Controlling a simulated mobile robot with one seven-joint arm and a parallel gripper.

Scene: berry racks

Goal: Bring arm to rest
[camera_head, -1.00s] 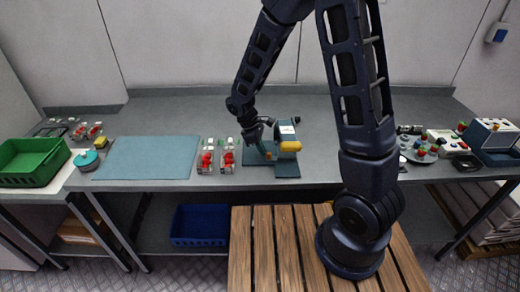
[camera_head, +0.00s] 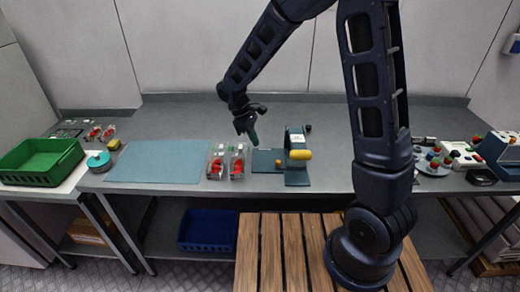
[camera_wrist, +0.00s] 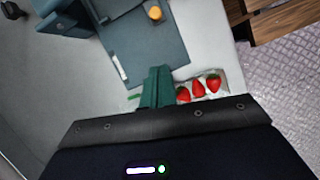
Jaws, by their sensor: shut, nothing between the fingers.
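My gripper (camera_head: 251,136) hangs above the bench, just behind the berry punnets and left of the blue machine. In the wrist view its green fingers (camera_wrist: 157,88) are together with nothing between them. Two clear punnets of red berries stand side by side, the left one (camera_head: 216,162) and the right one (camera_head: 237,162). One punnet with several strawberries (camera_wrist: 199,87) shows beside the fingertips in the wrist view. The blue machine (camera_head: 297,150) with a yellow roller stands on a dark mat. An orange-yellow piece (camera_wrist: 155,13) lies on that mat.
A light blue mat (camera_head: 157,161) lies left of the punnets. A green crate (camera_head: 38,162) is at the far left, a blue crate (camera_head: 208,230) under the bench. A round tray (camera_head: 432,162) with small items is at the right. The back of the grey bench (camera_head: 190,115) is clear.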

